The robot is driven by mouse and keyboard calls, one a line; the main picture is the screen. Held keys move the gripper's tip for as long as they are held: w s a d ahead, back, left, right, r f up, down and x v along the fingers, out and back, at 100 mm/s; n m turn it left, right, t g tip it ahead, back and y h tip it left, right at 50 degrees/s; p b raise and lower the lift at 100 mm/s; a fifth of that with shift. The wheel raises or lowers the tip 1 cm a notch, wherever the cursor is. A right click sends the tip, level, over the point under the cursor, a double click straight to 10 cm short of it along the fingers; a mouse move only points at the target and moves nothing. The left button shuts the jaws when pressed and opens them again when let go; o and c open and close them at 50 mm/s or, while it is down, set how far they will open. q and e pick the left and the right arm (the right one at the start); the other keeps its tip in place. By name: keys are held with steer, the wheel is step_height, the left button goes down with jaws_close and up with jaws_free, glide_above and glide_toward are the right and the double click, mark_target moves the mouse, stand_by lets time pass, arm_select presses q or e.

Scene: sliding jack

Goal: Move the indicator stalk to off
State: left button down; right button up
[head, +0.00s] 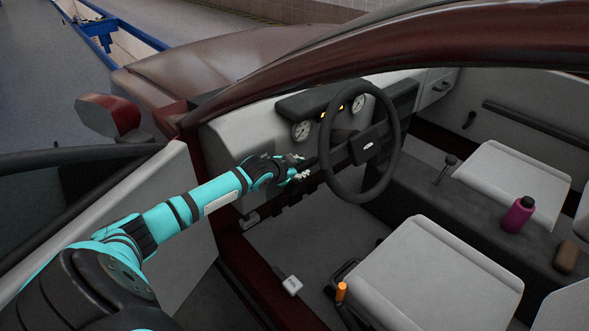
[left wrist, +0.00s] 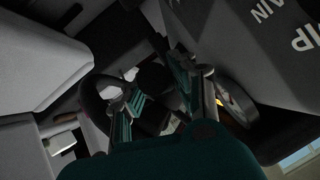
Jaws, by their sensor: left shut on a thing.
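The steering wheel (head: 368,147) stands in front of the dashboard; a black curved rim, likely this wheel, also shows in the left wrist view (left wrist: 88,100). My left gripper (head: 303,168) is just left of the wheel rim, at the side of the steering column. Its teal and grey fingers show in the left wrist view (left wrist: 170,95). It is shut on a dark thing there, which looks like the indicator stalk (head: 312,162). The stalk is thin, dark and mostly hidden by the fingers. I cannot tell its setting. My right gripper is out of view.
The open car door (head: 178,200) is on the left, with my left arm reaching past it. Gauges (head: 301,130) sit behind the wheel. The near seat (head: 425,275), gear lever (head: 446,168), magenta bottle (head: 518,214) and orange-topped lever (head: 341,291) are to the right and below.

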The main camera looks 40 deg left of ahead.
arm_select(q)
steer(key=c, duration=1.1)
jaws_free()
steer(key=shift+s+r, duration=0.2)
steer(key=shift+s, duration=0.2)
steer(key=v, duration=1.1)
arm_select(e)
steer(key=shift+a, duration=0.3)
